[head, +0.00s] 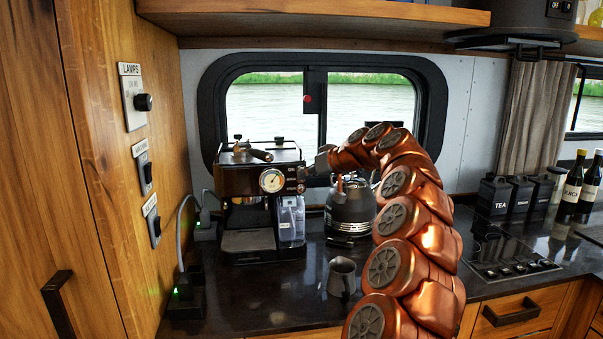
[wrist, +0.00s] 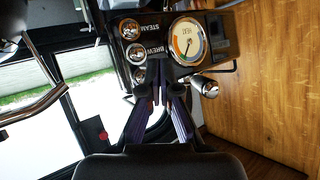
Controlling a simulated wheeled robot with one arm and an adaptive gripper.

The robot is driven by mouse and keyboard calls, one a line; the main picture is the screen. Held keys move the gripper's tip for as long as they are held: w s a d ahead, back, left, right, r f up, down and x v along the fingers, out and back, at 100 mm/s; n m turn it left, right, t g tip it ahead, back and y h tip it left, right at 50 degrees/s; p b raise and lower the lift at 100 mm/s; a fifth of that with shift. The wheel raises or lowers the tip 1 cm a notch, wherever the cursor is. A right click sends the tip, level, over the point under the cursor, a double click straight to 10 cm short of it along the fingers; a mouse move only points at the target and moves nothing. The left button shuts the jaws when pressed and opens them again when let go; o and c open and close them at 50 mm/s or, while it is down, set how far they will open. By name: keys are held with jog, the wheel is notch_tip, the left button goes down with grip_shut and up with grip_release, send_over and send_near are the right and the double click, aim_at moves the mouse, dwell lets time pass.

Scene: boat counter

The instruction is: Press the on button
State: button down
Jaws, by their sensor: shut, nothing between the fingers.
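The espresso machine (head: 238,183) stands on the dark counter below the window, its gauge (head: 272,180) facing out. In the wrist view its front fills the top, with the gauge (wrist: 187,41), a round button by the word STEAM (wrist: 129,30) and another by BREW (wrist: 136,52). A third round button (wrist: 139,75) shows beside my fingers, partly hidden; I cannot read its label. My gripper (wrist: 160,78) is shut and empty, its tips close to the panel by these buttons. I cannot tell whether they touch. In the head view my gripper (head: 309,170) is at the machine's right side.
A dark kettle (head: 350,212) stands right of the machine, behind my arm. A small grey cup (head: 341,277) stands in front. A knobbed lever (wrist: 204,86) sticks out near my fingers. Wall switches (head: 143,102) are at left; canisters (head: 494,195) and a cooktop (head: 510,265) at right.

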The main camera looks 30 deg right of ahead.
jog(key=s+b, duration=0.1)
jog(key=s+a+b, duration=0.1)
jog(key=s, duration=0.1)
jog(key=s+a+b, duration=0.1)
jog(key=s+b, duration=0.1)
jog(key=shift+s, duration=0.1)
dwell(0.3)
jog(key=s+a+f+n+g+p, duration=0.1)
jog(key=s+a+f+g, duration=0.1)
jog(key=s+a, duration=0.5)
jog(key=s+a+f+n+g+y+p, duration=0.1)
jog(key=s+a+f+g, duration=0.2)
jog(key=a, duration=0.9)
jog(key=s+a+f+n+g+p, duration=0.1)
jog(key=s+a+f+g, duration=0.1)
jog(key=s+a, duration=0.5)
jog(key=s+f+m+g+h+p, duration=0.1)
jog(key=s+f+g, duration=0.1)
jog(key=s+f, duration=0.3)
jog(key=s+a+f+m+g+h+p, duration=0.1)
jog(key=s+f, duration=0.4)
jog(key=s, duration=0.8)
jog(key=s+f+m+g+h+p, duration=0.1)
jog(key=s+f+g+h, duration=0.1)
jog(key=s+f, duration=0.3)
jog(key=s+g, duration=0.1)
jog(key=s, duration=0.3)
jog(key=shift+s+a+f+g, duration=0.15)
jog(key=shift+s+a+g, duration=0.15)
jog(key=shift+s+g, duration=0.1)
